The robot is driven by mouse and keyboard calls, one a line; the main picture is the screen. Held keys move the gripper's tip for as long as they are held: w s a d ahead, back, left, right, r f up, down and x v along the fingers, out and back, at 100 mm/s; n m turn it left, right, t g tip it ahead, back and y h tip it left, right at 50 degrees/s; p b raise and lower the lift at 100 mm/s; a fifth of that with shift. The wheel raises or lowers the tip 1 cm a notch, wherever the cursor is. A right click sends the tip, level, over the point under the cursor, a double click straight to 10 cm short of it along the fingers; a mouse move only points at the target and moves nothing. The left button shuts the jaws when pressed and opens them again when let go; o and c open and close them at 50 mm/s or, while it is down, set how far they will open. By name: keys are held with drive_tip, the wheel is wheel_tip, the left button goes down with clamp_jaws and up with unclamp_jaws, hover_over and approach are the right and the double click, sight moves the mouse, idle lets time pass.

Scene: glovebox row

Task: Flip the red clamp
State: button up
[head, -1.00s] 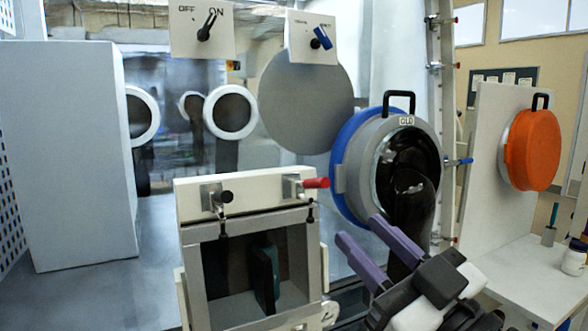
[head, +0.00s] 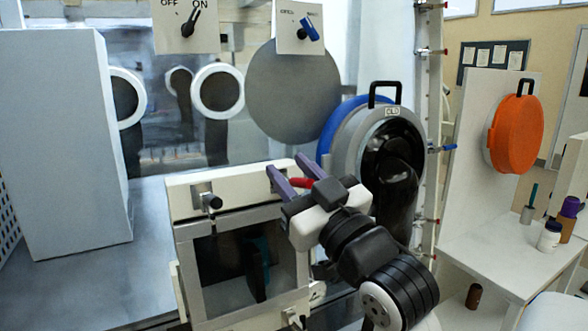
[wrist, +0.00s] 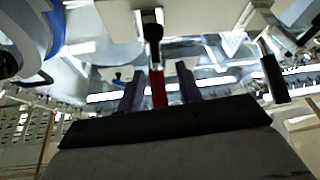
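The red clamp (head: 303,183) is at the top right corner of the white-framed box door, its red handle sticking out to the right. My gripper (head: 287,167) is at this corner with its two purple fingers apart. In the wrist view the red handle (wrist: 158,90) lies between the two fingers, with a gap on each side. The gripper is open and not closed on the handle. The clamp's base is mostly hidden behind the fingers in the head view.
A black-handled clamp (head: 210,201) sits on the same frame's left. The dark box opening (head: 225,268) is below. A round grey port with a black glove (head: 393,160) is close on the right. A side shelf (head: 490,255) holds bottles.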

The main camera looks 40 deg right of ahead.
drive_tip(key=shift+c, duration=0.2)
clamp_jaws()
